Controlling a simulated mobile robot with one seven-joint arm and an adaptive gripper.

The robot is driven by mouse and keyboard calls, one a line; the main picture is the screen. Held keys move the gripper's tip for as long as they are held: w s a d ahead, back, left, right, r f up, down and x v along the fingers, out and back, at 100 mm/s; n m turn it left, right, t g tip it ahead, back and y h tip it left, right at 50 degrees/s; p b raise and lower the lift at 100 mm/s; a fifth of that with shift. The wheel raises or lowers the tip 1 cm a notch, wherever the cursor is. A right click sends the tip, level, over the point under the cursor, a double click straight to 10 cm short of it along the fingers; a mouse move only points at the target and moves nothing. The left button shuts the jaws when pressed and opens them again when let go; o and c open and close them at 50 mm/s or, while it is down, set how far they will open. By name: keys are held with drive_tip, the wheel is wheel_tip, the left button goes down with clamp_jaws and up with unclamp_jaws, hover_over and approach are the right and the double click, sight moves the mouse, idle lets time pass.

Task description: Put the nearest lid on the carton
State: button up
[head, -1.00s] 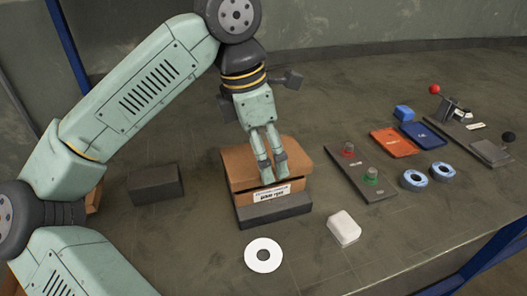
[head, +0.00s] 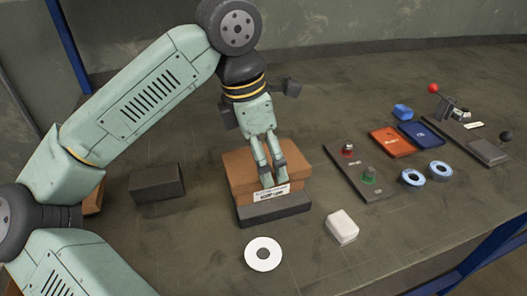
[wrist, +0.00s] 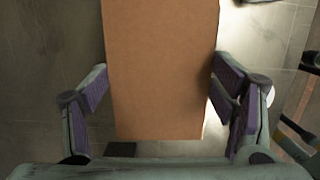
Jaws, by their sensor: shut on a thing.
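The brown carton (head: 240,199) stands upright on the table, with a dark grey block along its front. A brown lid (head: 246,163) lies over its top and looks close to level, with no clear gap between them. My gripper (head: 273,181) points down at the lid's front right part and is shut on the lid. In the wrist view the brown lid (wrist: 160,70) fills the space between the two purple-padded fingers (wrist: 160,92). The fingers and arm hide part of the lid, so I cannot tell whether it is fully seated.
A dark box (head: 156,182) stands left of the carton. A white ring disc (head: 263,254) and a white box (head: 342,226) lie in front. A panel with red and green knobs (head: 360,172) and blue rings (head: 412,178) lie right. The front table is mostly clear.

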drive_tip(key=shift+f, duration=0.3)
drive_tip(key=shift+f+b, duration=0.35)
drive_tip(key=shift+b, duration=0.15)
drive_tip(key=shift+f, duration=0.2)
drive_tip(key=o, duration=1)
drive_tip(key=shift+c, duration=0.2)
wheel_tip(320, 180, up, 7)
drive_tip(key=p, duration=0.4)
drive_tip(key=shift+r, duration=0.1)
